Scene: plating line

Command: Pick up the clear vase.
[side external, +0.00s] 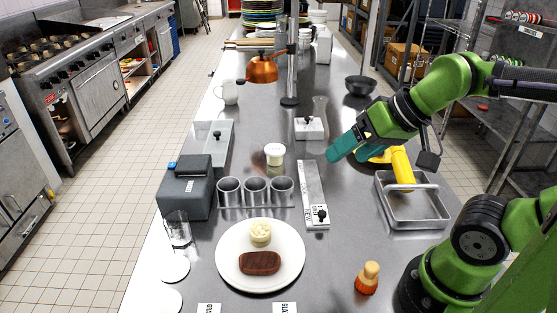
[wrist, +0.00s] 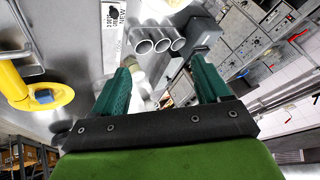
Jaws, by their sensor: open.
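A see-through, vase-like shape (side external: 320,107) stands upright on the steel counter behind a white box with a black knob, in the side view. A clear glass (side external: 178,229) stands at the counter's left edge, near the grey box. I cannot tell the vase for sure in the wrist view. My gripper (side external: 335,153) has teal fingers and hangs above the counter, in front and to the right of the vase-like shape, apart from it. In the wrist view my gripper (wrist: 160,78) has its fingers wide apart, with nothing held between them.
A metal tray (side external: 420,215) with a yellow-handled tool (side external: 402,165) lies right. A black bowl (side external: 360,85) is behind.

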